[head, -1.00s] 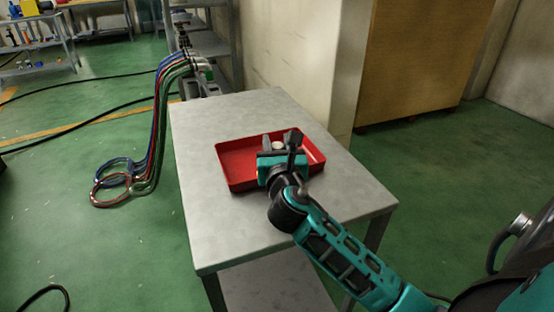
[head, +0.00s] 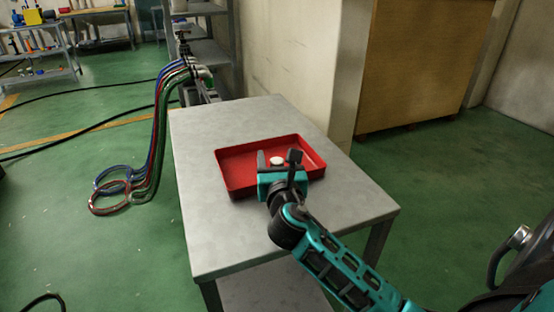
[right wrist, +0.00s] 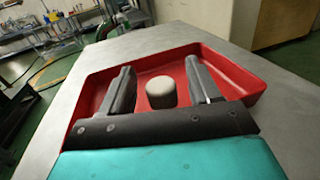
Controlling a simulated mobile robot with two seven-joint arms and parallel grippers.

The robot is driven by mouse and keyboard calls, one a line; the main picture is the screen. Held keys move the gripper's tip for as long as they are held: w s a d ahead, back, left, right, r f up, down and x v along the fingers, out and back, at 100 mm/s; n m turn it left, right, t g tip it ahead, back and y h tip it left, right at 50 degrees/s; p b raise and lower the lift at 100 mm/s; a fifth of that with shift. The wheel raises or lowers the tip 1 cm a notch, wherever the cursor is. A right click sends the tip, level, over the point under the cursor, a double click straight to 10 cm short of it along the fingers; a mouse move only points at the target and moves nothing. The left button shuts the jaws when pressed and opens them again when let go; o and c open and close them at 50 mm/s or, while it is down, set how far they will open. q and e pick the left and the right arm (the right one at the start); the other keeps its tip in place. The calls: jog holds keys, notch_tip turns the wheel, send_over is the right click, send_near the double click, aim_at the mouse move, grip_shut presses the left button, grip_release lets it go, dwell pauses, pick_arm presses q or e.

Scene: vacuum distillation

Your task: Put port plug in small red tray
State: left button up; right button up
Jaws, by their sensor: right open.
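The port plug (head: 277,161) is a small off-white, round-topped cylinder. It sits inside the small red tray (head: 237,160), which lies on the grey table. In the right wrist view the plug (right wrist: 161,92) stands upright on the tray floor, with a gap to each finger. My right gripper (head: 279,160) reaches over the near side of the tray and is open, its two dark fingers on either side of the plug; it also shows in the right wrist view (right wrist: 160,85). My left gripper is not in view.
The grey table (head: 225,231) has bare room around the tray. A wall and a brown cabinet (head: 425,65) stand behind it at the right. Blue, red and green hoses (head: 160,120) hang to the floor left of the table. Shelves stand further back.

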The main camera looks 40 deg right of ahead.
jog(key=shift+r, duration=0.25)
jog(key=p+v, duration=0.1)
jog(key=v, duration=1.1)
jog(key=shift+f, duration=0.15)
jog(key=shift+a, duration=0.1)
